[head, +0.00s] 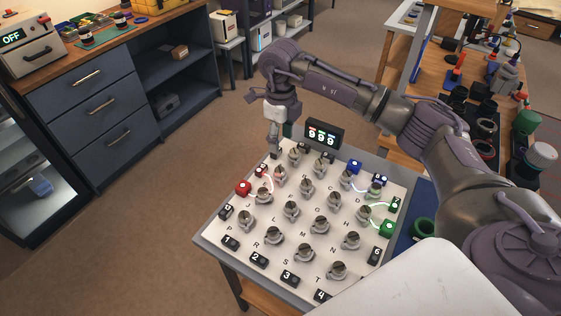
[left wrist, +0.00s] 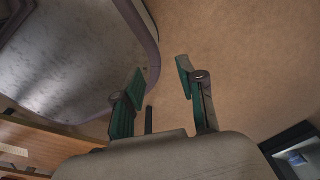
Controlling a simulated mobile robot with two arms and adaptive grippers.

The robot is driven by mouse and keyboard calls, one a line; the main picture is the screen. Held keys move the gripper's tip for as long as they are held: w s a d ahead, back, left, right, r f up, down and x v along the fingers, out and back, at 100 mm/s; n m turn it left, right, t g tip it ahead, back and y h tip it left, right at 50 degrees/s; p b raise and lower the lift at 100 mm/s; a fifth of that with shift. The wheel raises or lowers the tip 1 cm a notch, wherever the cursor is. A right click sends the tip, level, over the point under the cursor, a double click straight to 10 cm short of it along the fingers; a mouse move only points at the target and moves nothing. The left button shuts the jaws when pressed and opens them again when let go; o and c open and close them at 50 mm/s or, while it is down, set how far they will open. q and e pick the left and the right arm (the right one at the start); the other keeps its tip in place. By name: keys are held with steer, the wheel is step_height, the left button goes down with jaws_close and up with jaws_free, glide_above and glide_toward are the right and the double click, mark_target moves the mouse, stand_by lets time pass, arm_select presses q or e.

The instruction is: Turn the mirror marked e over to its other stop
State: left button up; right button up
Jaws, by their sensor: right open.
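The mirror board (head: 213,237) is a white panel with rows of small grey turning mirrors and printed letters. The mirror marked e appears to be the pinkish-lit one (head: 280,175) at the left of the second row from the back; its letter is not legible, and I cannot tell which stop it rests at. My right gripper (head: 274,153) points down just behind and above this mirror, apart from it as far as I can see, open. My left gripper (left wrist: 162,92) shows only in the left wrist view, open and empty, with green finger pads apart over the floor.
A display (head: 322,134) reading 999 stands at the board's back. Neighbouring mirrors stand close around. My right arm spans above the board's back right.

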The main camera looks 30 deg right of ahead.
steer(key=p, duration=0.1)
glide_above(281, 170)
step_height(281, 170, down, 6)
steer(key=shift+s+r, duration=0.1)
steer(key=shift+r, duration=0.15)
steer(key=f, duration=0.4)
steer(key=shift+w+f+p, duration=0.2)
steer(key=shift+p, duration=0.15)
steer(key=shift+f, duration=0.75)
arm_select(q)
steer(key=shift+s+a+r, duration=0.15)
steer(key=shift+s+r, duration=0.05)
steer(key=shift+r, duration=0.8)
steer(key=shift+s, duration=0.1)
arm_select(e)
steer(key=shift+c, duration=0.4)
steer(key=shift+c, duration=1.3)
arm_select(q)
steer(key=shift+s, duration=0.3)
arm_select(e)
jaws_close()
